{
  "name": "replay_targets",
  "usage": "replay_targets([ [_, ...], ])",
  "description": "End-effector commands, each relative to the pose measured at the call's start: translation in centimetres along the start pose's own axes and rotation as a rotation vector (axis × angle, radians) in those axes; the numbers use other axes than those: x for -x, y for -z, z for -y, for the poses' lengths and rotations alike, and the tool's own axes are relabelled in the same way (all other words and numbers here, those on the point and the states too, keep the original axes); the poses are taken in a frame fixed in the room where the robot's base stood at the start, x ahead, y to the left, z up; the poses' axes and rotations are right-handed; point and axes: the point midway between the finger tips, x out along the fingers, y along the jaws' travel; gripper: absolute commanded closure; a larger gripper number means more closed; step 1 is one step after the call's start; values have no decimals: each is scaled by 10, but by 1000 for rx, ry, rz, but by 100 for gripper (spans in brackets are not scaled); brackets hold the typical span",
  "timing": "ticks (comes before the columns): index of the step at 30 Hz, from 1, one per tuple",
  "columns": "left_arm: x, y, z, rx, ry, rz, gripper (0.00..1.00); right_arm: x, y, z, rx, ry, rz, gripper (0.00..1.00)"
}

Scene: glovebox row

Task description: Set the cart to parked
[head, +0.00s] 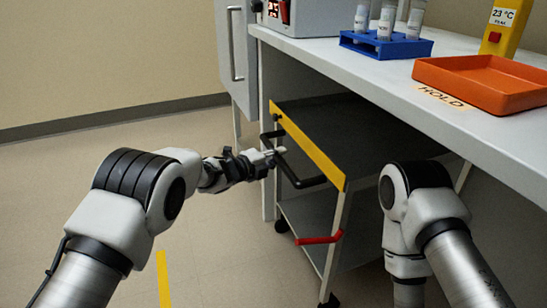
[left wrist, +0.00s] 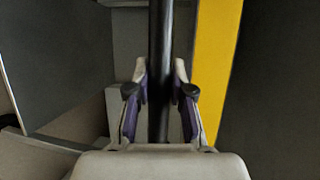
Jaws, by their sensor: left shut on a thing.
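The cart (head: 318,151) has dark shelves, a yellow front edge and a black push handle (head: 300,179). It stands partly under the bench. A red lever (head: 319,239) sits low on its near side. My left gripper (head: 272,157) is shut on the black handle near its far end. In the left wrist view the handle bar (left wrist: 160,60) runs between the two fingers (left wrist: 160,105), with the yellow edge (left wrist: 218,60) to its right. My right arm shows at the right in the head view, but its gripper is out of sight.
The bench (head: 400,85) above the cart carries a blue tube rack (head: 386,44), an orange tray (head: 482,82) beside a HOLD label (head: 444,98), and a yellow meter (head: 503,27). A grey cabinet door (head: 236,60) stands behind. A yellow line (head: 163,278) marks the open floor at left.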

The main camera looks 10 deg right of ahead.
Motion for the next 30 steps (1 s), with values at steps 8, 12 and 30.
replay_targets([
  [8,-1,1,2,-3,4,-2,52,0,0,0,0,0,0,100],
  [12,-1,1,2,-3,3,-1,52,0,0,0,0,0,0,100],
  [30,91,0,3,0,3,0,52,0,0,0,0,0,0,100],
])
